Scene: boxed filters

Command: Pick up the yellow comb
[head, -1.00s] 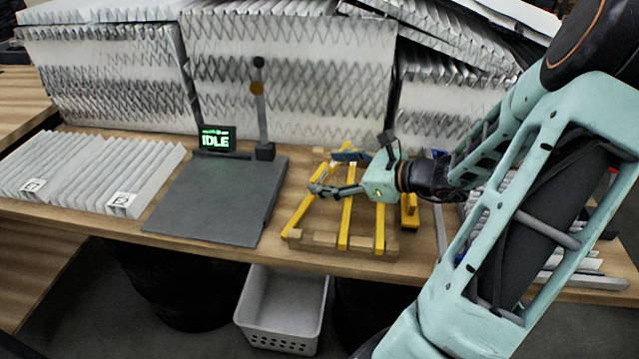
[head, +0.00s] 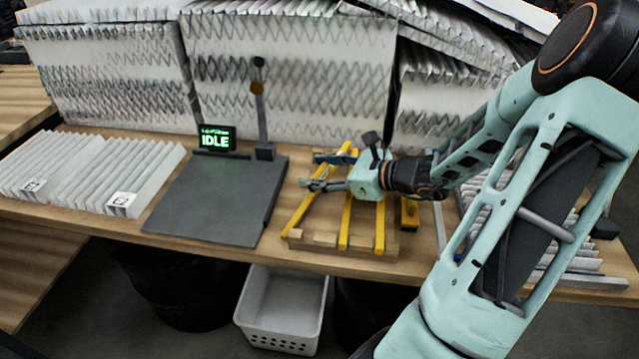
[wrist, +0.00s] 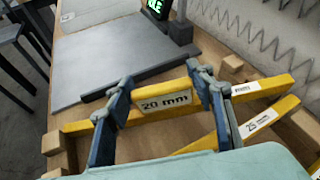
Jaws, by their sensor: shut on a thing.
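A yellow comb (wrist: 165,104) labelled "20 mm" sits between the two fingers of my gripper (wrist: 162,88) in the wrist view. The fingers are well apart, with the labelled part between them, and my gripper is shut on it. In the head view my gripper (head: 326,171) is over the left, slanted yellow bar (head: 303,212) on a wooden rack (head: 318,241). Two more yellow bars, the middle one (head: 345,225) and the right one (head: 380,232), stand in the rack. One bar in the wrist view is labelled "25" (wrist: 262,119). I cannot tell whether the held comb is clear of the rack.
A grey plate (head: 215,200) with a post and an "IDLE" display (head: 214,139) stands left of the rack. White pleated filters (head: 85,170) lie at the far left. Large filters (head: 290,75) line the back. A white basket (head: 285,310) is below the table edge.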

